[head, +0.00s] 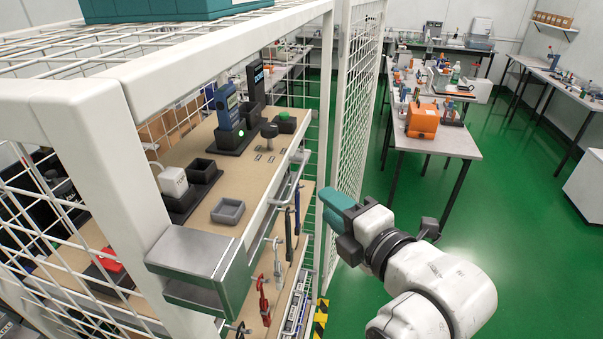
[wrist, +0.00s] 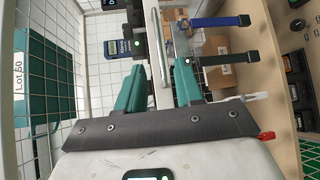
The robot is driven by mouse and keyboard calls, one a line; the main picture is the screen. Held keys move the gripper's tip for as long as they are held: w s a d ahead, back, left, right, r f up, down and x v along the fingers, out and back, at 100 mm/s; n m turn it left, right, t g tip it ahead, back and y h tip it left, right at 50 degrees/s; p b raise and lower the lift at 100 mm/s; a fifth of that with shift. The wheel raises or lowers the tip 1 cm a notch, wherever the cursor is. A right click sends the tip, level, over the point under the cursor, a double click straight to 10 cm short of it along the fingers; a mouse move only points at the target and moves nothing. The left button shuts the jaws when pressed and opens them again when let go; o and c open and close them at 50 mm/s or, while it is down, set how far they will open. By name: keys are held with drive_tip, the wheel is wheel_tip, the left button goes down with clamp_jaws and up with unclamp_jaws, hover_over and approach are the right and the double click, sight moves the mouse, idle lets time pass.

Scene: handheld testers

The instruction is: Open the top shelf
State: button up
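The top shelf (head: 248,160) is a tan board with a metal front edge, inside a white mesh cage. Several handheld testers stand on it. A silver bar handle (head: 291,182) runs along its front edge. My gripper (head: 335,208) has teal fingers and is in front of the shelf, to the right of the handle in the head view. In the wrist view its fingers (wrist: 160,68) are apart, with a pale metal bar (wrist: 155,40) running between them. Neither finger appears pressed on the bar. How deep the bar sits between the fingers is unclear.
A lower board with hanging tools (head: 264,290) is below the shelf. A grey metal bracket (head: 200,262) and white cage post (head: 120,170) stand at the near left. An open mesh door (head: 352,110) stands behind my gripper. Green floor (head: 510,220) is clear at right.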

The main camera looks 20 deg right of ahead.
drive_tip(key=w+b, duration=0.1)
drive_tip(key=b, duration=0.2)
drive_tip(key=w+b, duration=0.1)
drive_tip(key=b, duration=0.3)
drive_tip(key=shift+a+f, duration=0.15)
drive_tip(key=shift+f, duration=0.15)
drive_tip(key=b, duration=0.5)
drive_tip(key=shift+w, duration=0.25)
drive_tip(key=w+a+p, duration=0.1)
drive_tip(key=w, duration=0.7)
drive_tip(key=shift+f, duration=0.4)
drive_tip(key=shift+a, duration=0.1)
drive_tip(key=shift+c, duration=0.2)
clamp_jaws()
